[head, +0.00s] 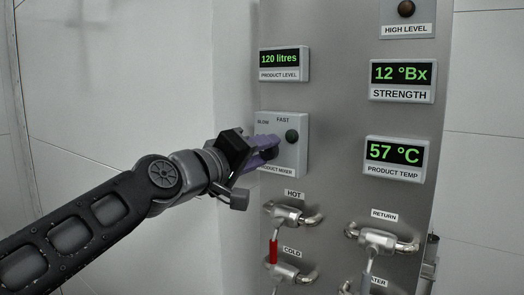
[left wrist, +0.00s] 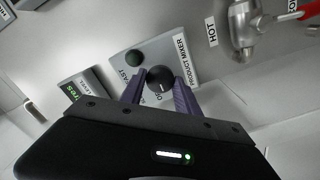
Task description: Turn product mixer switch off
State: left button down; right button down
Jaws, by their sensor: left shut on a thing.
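The product mixer box (head: 299,152) is a light grey panel with SLOW and FAST marks, a dark green lamp (head: 292,136) and a black rotary switch knob. In the head view my left gripper (head: 270,150), with purple fingers, reaches the box from the left and mostly hides the knob. In the left wrist view the black knob (left wrist: 159,79) sits between the purple fingertips of my left gripper (left wrist: 160,88), which is shut on it. A white pointer line shows on the knob, but its exact setting is hard to tell. My right gripper is not in view.
Above the mixer box is the product level display (head: 279,64), reading 120 litres. Strength (head: 402,81) and product temp (head: 394,158) displays are at the right. Metal valves marked HOT (head: 289,214), COLD (head: 289,270) and RETURN (head: 378,238) stick out below. Free space lies left of the panel.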

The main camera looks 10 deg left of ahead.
pick_arm(q)
jog(key=shift+n, duration=0.3)
jog(key=c, duration=0.9)
grip_release()
jog(key=b+v, duration=0.2)
jog(key=v, duration=0.5)
jog(key=shift+s+b, duration=0.35)
jog(key=shift+a, duration=0.1)
